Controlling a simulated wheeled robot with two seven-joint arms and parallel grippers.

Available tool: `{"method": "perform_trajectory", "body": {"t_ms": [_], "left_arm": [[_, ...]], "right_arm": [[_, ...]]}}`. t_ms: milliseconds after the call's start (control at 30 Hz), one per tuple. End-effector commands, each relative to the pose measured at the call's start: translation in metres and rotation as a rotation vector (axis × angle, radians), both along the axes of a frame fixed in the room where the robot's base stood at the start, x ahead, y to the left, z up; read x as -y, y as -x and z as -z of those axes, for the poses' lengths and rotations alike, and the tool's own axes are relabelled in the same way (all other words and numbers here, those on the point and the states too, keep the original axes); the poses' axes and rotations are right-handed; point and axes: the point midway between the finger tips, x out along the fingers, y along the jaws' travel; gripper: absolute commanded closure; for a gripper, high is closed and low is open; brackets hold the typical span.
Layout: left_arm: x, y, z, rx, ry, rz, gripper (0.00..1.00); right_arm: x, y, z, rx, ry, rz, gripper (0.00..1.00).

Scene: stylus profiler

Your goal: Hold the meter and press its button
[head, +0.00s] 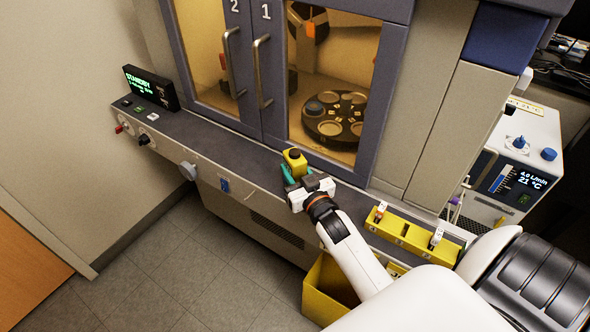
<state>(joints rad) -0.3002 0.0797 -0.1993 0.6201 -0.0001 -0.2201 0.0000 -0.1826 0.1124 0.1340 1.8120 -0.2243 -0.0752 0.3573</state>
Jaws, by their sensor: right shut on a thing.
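My right gripper (294,174) is at the front edge of the machine's ledge, below the glass doors. It is shut on a small yellow thing with a dark top, which looks like the meter (296,163). A teal part shows at the left of the grip; I cannot tell whether it belongs to the gripper or the meter. The gripper hides the lower part of the meter, and no button on it can be made out. My left gripper is not in view.
The cabinet doors (262,70) with metal handles stand behind the ledge (215,130). A display reading STANDBY (150,85) is at the left. A yellow rack (405,232) lies right of my forearm, an open yellow bin (325,290) below. The floor at left is clear.

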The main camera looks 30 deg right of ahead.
Motion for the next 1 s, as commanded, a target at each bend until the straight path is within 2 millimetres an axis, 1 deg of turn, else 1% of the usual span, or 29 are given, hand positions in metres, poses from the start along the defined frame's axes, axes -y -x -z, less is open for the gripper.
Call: {"method": "perform_trajectory", "body": {"t_ms": [33,100,200,1000], "left_arm": [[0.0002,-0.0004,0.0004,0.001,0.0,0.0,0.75],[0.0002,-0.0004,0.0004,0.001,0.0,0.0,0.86],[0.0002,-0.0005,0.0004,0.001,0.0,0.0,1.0],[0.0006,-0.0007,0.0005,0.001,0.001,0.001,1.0]], "right_arm": [[-0.0004,0.0009,0.0045,-0.01,-0.002,0.0,1.0],[-0.0004,0.001,0.0047,-0.011,-0.002,0.0,1.0],[-0.0004,0.0011,0.0051,-0.012,-0.003,0.0,1.0],[-0.0006,0.0016,0.0072,-0.017,-0.004,0.001,1.0]]}}
